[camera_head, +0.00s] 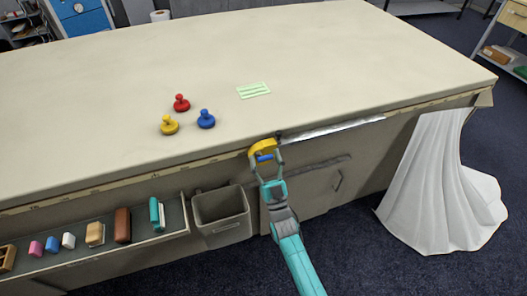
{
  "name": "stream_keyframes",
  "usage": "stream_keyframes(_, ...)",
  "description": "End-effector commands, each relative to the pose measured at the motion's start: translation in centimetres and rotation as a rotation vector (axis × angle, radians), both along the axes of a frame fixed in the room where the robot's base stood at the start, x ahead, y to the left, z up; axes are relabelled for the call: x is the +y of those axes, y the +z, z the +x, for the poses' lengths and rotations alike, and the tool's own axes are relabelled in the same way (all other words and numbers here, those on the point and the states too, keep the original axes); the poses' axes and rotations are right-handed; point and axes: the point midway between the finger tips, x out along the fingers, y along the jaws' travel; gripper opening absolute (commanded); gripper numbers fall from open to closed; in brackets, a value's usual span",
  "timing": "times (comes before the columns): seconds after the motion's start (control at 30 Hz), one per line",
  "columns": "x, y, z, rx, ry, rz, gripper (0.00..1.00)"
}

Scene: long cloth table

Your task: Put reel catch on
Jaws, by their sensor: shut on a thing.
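My gripper (266,158) is at the front edge of the long cloth table, with its fingers closed around a small blue piece (264,157). A curved yellow part (262,146) sits directly above the blue piece, against the table's edge. Whether these two are the reel catch, and whether they are joined, I cannot tell. No cloth reel is clearly seen. My fingers partly hide the blue piece.
Red (181,103), yellow (169,124) and blue (206,119) knobbed pieces and a green striped card (253,90) are on the tabletop (370,55). A shiny strip (335,130) runs right along the edge.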

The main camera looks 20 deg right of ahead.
Motion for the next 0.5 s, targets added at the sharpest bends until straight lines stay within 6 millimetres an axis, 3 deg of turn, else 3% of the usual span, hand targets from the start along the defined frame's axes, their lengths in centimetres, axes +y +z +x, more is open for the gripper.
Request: stream_keyframes(0.5,0.0,-2.8,-1.3,0.014,0.000,0.000,0.05)
